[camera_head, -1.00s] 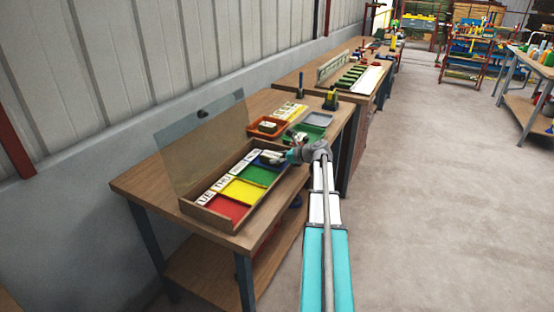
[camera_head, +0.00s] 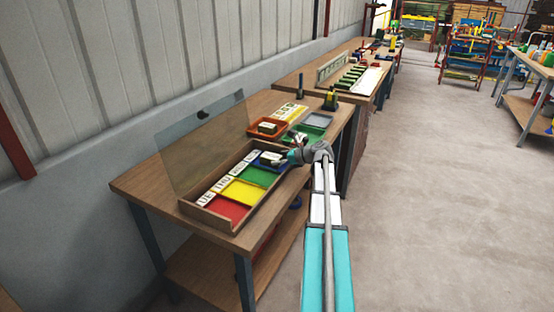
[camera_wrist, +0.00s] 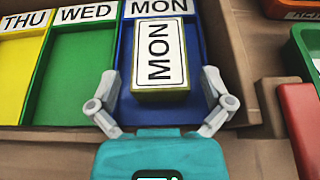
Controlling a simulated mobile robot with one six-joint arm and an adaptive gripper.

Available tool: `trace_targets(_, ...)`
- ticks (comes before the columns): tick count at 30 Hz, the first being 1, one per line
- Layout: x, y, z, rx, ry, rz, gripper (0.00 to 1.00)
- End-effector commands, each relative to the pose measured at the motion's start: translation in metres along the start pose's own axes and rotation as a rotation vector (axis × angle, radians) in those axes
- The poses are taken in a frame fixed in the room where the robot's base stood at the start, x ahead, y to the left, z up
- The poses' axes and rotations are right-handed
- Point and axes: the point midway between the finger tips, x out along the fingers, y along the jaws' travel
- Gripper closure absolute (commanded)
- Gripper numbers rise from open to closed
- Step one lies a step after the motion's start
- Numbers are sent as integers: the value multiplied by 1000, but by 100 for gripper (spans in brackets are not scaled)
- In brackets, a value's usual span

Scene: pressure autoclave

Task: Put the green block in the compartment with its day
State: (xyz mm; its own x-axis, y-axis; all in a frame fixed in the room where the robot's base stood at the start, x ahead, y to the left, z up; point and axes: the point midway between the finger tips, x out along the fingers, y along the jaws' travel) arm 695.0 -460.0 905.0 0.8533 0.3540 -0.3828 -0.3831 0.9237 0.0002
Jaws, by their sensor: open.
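The block (camera_wrist: 158,60) has a white top label reading MON and a yellowish-green side. It lies in the blue compartment (camera_wrist: 126,108) of the wooden box, under the MON label (camera_wrist: 160,7). The block also shows small in the head view (camera_head: 271,157), at the box's far end. My gripper (camera_wrist: 160,78) is open, with one finger on each side of the block's near end. I cannot tell whether either finger touches it. In the head view my gripper (camera_head: 286,156) is at the box's right side. The green WED compartment (camera_wrist: 78,70) and yellow THU compartment (camera_wrist: 18,75) are empty.
The box's clear lid (camera_head: 205,140) stands open against the wall side. An orange tray (camera_head: 258,134) holding a block, a green tray (camera_head: 308,131) and a grey tray (camera_head: 318,119) lie beyond the box. The red compartment (camera_head: 226,208) is empty. The near table end is clear.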

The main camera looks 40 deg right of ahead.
Motion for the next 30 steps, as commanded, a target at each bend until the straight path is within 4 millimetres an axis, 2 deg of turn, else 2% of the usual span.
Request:
trace_targets(18,-94,1,2,1,-1,-1,0)
trace_targets(24,-110,0,1,0,-1,-1,0)
trace_targets(30,-115,0,0,0,-1,0,0)
